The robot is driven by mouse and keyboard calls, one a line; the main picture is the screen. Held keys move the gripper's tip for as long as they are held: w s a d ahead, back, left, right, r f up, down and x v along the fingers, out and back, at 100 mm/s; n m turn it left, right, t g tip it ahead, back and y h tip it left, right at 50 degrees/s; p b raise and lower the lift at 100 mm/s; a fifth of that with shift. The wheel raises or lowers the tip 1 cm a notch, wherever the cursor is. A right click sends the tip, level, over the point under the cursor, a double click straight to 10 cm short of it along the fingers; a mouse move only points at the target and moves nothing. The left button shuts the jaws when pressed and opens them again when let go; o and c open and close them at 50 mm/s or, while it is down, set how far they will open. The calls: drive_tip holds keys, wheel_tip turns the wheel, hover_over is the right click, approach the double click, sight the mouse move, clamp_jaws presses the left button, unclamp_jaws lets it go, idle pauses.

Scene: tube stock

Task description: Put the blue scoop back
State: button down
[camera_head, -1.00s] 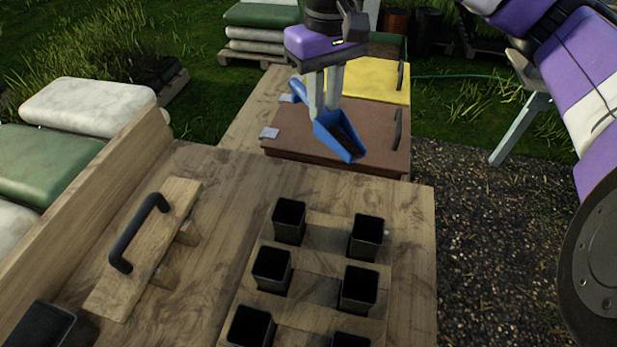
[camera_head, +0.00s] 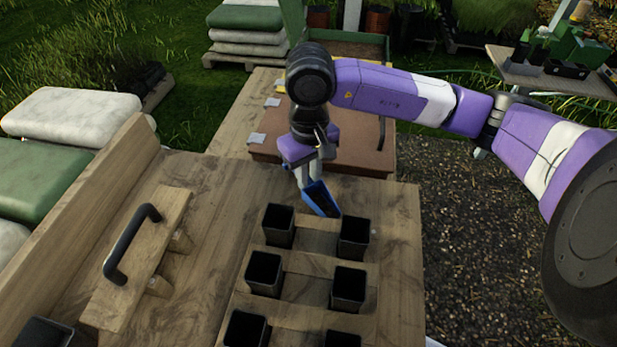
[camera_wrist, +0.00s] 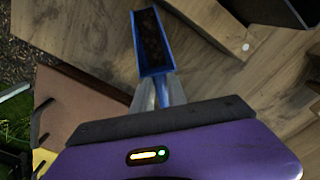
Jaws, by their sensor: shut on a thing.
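The blue scoop (camera_head: 321,199) is in my gripper (camera_head: 308,180), above the far part of the wooden bench near the black pots. In the wrist view the scoop (camera_wrist: 163,68) points away from my gripper (camera_wrist: 158,92), and dark soil shows inside it. The fingers are shut on its near end; the handle is mostly hidden. In the head view the scoop tilts down to the right. I cannot tell whether it touches the bench.
Several black square pots, one of them here (camera_head: 279,225), stand in a wooden rack. A wooden float with a black handle (camera_head: 132,243) lies at left. A brown-lidded bin (camera_head: 350,160) stands behind the bench. Bare bench lies between float and pots.

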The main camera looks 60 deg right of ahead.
sight(310, 180)
drive_tip(key=shift+f, duration=0.55)
drive_tip(key=shift+f, duration=0.15)
drive_tip(key=c, duration=1.3)
unclamp_jaws()
drive_tip(key=shift+r, duration=0.2)
wheel_tip(310, 180, up, 12)
drive_tip(key=shift+b, duration=1)
drive_tip(key=shift+s, duration=0.15)
